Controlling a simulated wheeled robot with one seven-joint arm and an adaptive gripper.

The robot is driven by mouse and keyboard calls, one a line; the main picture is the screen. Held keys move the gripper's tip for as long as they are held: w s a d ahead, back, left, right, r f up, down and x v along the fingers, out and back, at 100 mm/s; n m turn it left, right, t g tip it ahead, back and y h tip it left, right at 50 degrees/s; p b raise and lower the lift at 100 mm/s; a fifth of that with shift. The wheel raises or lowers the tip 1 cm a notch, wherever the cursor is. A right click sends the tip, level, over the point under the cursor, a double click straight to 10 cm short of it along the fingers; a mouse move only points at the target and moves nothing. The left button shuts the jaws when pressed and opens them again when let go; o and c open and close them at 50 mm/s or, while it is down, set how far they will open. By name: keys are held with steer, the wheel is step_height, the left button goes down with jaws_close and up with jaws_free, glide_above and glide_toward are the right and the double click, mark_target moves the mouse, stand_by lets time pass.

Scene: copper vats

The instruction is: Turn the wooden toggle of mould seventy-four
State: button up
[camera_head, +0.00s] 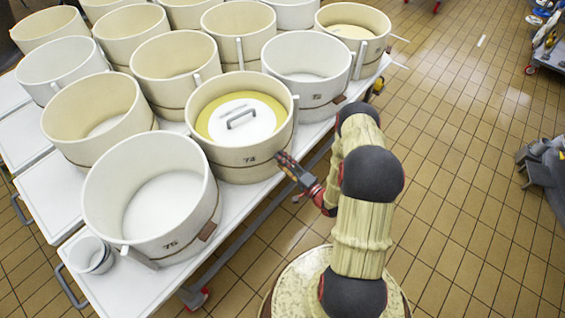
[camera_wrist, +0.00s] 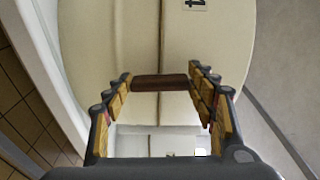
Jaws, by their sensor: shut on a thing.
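Mould seventy-four (camera_head: 222,155) is a cream round tub marked 74, at the table's front edge. Inside it is a white disc (camera_head: 240,118) with a grey handle and a yellow rim around it. My gripper (camera_head: 285,161) is at the mould's lower right side in the head view, its fingers hiding the toggle there. In the wrist view, the brown wooden toggle (camera_wrist: 160,83) lies crosswise over a thin band on the mould's wall (camera_wrist: 110,40). My gripper (camera_wrist: 160,78) is shut on the toggle, with one fingertip at each end.
Mould 75 (camera_head: 110,200) stands close at the front left, with a brown toggle (camera_head: 207,231) on its side. Several similar tubs crowd the white table (camera_head: 60,195) behind. The tiled floor (camera_head: 460,150) at right is largely clear.

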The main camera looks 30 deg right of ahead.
steer(key=shift+m, duration=0.5)
steer(key=o, duration=1.2)
steer(key=shift+c, duration=0.2)
steer(key=shift+s, duration=0.1)
steer(key=v, duration=1.2)
